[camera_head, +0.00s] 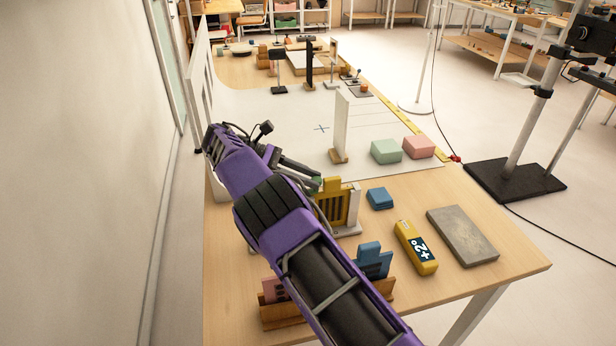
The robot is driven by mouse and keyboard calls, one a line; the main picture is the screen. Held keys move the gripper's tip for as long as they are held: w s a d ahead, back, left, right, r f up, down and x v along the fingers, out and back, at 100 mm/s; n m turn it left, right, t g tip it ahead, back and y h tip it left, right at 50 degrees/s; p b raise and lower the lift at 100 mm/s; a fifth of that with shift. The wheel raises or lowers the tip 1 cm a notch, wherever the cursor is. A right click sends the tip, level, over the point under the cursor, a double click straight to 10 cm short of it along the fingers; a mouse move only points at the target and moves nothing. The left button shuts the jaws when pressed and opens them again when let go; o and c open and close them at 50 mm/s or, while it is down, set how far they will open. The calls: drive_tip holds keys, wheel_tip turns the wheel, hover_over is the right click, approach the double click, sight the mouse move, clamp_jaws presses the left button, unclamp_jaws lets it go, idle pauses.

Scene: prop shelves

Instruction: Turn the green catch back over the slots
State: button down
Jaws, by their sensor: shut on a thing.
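A yellow plate (349,206) with dark upright slots stands on a pale base on the wooden table, just past my arm. A small part of the green catch (316,184) shows at the plate's upper left. My gripper (311,179) reaches it from the left, with its dark fingers shut on the catch. My purple arm and the fingers hide most of the catch and the plate's left side. I cannot tell the catch's exact angle or how much of the slots it covers.
A white upright panel (341,125) stands behind the plate. A blue block (380,198), a yellow box (416,247) and a grey slab (462,235) lie to the right. A blue piece (373,261) and a wooden holder (283,312) are close to my arm.

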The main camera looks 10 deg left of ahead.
drive_tip(key=shift+m+g, duration=0.3)
drive_tip(key=shift+g, duration=0.1)
drive_tip(key=c, duration=0.6)
unclamp_jaws()
